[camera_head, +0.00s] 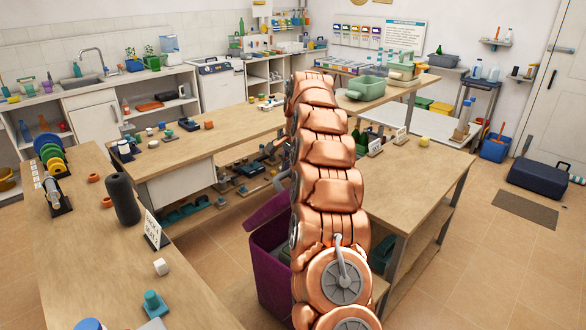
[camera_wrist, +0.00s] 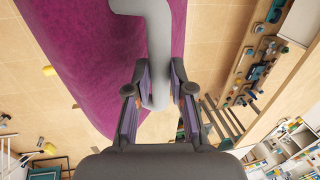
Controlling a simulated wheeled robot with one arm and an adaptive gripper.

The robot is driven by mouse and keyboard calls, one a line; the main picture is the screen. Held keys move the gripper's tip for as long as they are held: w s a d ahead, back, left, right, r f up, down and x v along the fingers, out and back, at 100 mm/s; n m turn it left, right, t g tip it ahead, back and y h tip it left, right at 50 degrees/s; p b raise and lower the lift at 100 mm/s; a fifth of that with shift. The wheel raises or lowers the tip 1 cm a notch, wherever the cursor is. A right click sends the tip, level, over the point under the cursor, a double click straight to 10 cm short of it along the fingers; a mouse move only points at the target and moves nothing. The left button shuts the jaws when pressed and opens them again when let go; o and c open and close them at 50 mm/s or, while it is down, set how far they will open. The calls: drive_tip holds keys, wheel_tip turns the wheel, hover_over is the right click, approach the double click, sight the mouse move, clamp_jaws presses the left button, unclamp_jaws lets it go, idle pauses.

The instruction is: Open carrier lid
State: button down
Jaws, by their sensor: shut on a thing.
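The purple carrier (camera_head: 272,278) stands on the floor in the gap between the worktables, partly hidden behind my arm. Its purple lid (camera_head: 266,222) is tilted up, and part of the inside shows below it. In the wrist view the purple lid panel (camera_wrist: 95,60) fills the upper left. A grey handle (camera_wrist: 158,45) runs down from the top across it, between my fingers. My gripper (camera_wrist: 154,88) is shut on this grey handle. In the head view my copper-coloured arm hides the gripper.
Another wooden table (camera_head: 415,180) stands close on the right of my arm. Open tiled floor (camera_head: 500,270) lies at the right, with a dark blue case (camera_head: 538,178) by the door.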

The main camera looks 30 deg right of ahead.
drive_tip(key=shift+d+f, duration=0.1)
idle(0.7)
drive_tip(key=c, duration=1)
unclamp_jaws()
drive_tip(key=shift+s+d+r, duration=0.1)
drive_tip(key=shift+s+r, duration=0.15)
drive_tip(key=shift+r, duration=0.95)
drive_tip(key=shift+s+d+r, duration=0.1)
drive_tip(key=shift+s+r, duration=0.1)
drive_tip(key=shift+r, duration=1)
drive_tip(key=shift+s+r, duration=0.25)
drive_tip(key=shift+r, duration=0.95)
drive_tip(key=shift+r, duration=0.1)
